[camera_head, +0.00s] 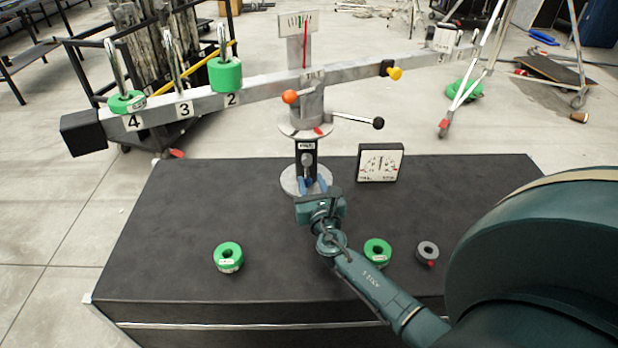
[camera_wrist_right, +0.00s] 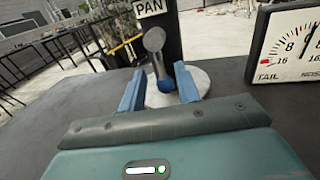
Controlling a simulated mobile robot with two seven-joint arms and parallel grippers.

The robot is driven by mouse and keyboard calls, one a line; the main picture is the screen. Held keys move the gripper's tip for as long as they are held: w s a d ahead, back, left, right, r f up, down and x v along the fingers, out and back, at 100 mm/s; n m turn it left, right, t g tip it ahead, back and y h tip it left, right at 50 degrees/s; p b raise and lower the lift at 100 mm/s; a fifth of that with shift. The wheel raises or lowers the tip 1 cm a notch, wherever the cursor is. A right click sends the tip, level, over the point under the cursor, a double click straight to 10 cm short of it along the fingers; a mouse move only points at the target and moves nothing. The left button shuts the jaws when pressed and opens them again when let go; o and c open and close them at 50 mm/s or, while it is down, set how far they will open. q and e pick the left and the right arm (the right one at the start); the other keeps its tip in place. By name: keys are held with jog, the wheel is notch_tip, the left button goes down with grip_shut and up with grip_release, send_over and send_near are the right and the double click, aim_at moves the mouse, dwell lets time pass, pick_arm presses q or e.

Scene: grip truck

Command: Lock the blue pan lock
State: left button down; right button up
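My right gripper (camera_head: 312,186) is at the foot of the post. My left gripper is not in view.
A dial gauge (camera_head: 380,162) stands right of the post. Green rings (camera_head: 228,257) and a grey ring (camera_head: 427,252) lie on the black table (camera_head: 180,210).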

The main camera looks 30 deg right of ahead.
aim_at(307, 170)
jog(key=shift+x, duration=1.4)
jog(key=shift+c, duration=0.3)
grip_shut()
